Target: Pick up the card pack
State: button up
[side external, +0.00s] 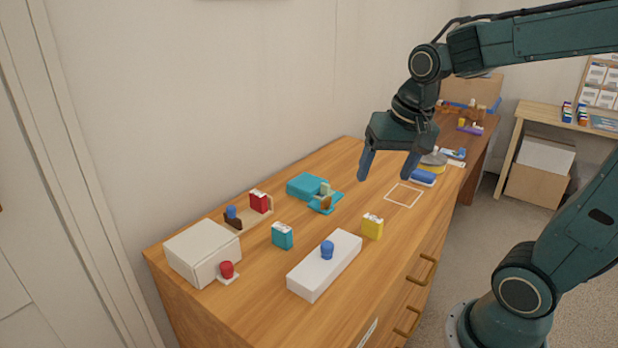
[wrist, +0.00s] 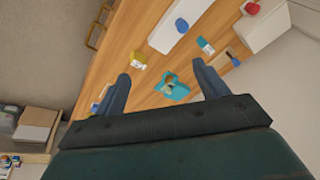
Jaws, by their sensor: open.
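Three small boxes with white tops look like card packs. A yellow one (side external: 372,227) stands near the dresser's front edge, a teal one (side external: 282,236) stands left of it, and a red one (side external: 259,201) sits on a small tray near the wall. My gripper (side external: 384,178) is open and empty, above the dresser top near a white outlined square (side external: 404,195). In the wrist view, my gripper's spread fingers (wrist: 160,72) frame the teal open holder (wrist: 172,88). The yellow pack (wrist: 139,60) and teal pack (wrist: 206,46) show beyond the fingertips.
A long white box (side external: 325,266) with a blue knob lies at the front. A larger white box (side external: 203,251) with a red knob before it is at left. A teal box (side external: 308,187) adjoins the holder. Blue and yellow items (side external: 423,177) lie right of my gripper.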

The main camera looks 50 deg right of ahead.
jog(key=w+d+f+m+g, duration=0.2)
jog(key=w+d+f+m, duration=0.3)
jog(key=d+m, duration=0.15)
jog(key=m+g, duration=0.1)
jog(key=m, duration=0.3)
send_over(373, 218)
notch_tip(373, 218, down, 6)
jog(key=shift+s+f+y, duration=0.1)
jog(key=shift+f+y, duration=0.05)
jog(key=shift+y, duration=0.25)
jog(key=shift+f, duration=0.15)
jog(key=shift+f, duration=4.15)
jog(key=shift+f, duration=2.6)
